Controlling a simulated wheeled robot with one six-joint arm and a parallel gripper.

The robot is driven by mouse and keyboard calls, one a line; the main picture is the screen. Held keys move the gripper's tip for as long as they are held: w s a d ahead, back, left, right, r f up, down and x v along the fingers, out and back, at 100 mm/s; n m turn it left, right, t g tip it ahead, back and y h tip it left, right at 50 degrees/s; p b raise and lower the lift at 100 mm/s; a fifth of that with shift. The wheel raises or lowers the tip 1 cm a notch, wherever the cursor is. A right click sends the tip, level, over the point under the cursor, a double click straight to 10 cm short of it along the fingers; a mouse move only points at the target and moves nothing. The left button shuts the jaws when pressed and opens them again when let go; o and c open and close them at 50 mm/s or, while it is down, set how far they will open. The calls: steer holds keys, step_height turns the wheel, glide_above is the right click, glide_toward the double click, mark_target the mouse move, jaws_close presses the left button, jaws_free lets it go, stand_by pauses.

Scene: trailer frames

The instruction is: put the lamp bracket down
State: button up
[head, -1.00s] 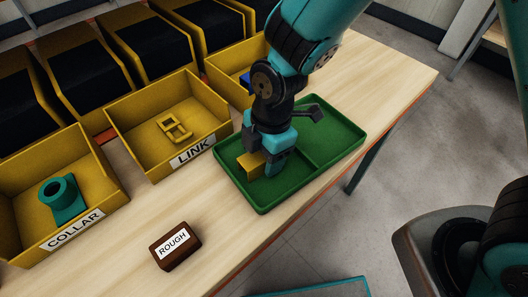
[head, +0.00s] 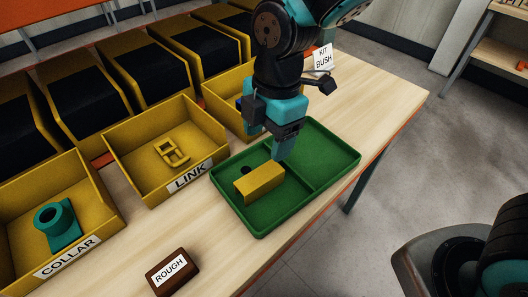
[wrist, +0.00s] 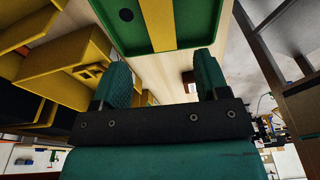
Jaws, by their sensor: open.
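The lamp bracket is a yellow angled piece (head: 260,184) lying in the left compartment of the green tray (head: 320,190). In the wrist view the bracket shows as a yellow strip (wrist: 158,22) on the green tray floor. My gripper (head: 266,145) is open and empty, raised above the tray behind the bracket and apart from it. In the wrist view its two teal fingers (wrist: 163,68) stand wide apart with nothing between them.
A small dark round spot (head: 246,170) shows on the tray floor beside the bracket. Yellow bins labelled LINK (head: 210,135) and COLLAR (head: 110,205) stand to the left. A brown ROUGH block (head: 172,272) sits at the front. Bare wood lies around the tray.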

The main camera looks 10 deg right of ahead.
steer(key=s+d+r+m+y, duration=0.2)
steer(key=s+d+r+m, duration=0.6)
steer(key=m, duration=0.8)
steer(key=s+r, duration=0.1)
steer(key=s, duration=0.2)
steer(key=shift+d+m+t+y, duration=0.25)
steer(key=shift+m+t+y, duration=0.05)
steer(key=shift+t, duration=0.1)
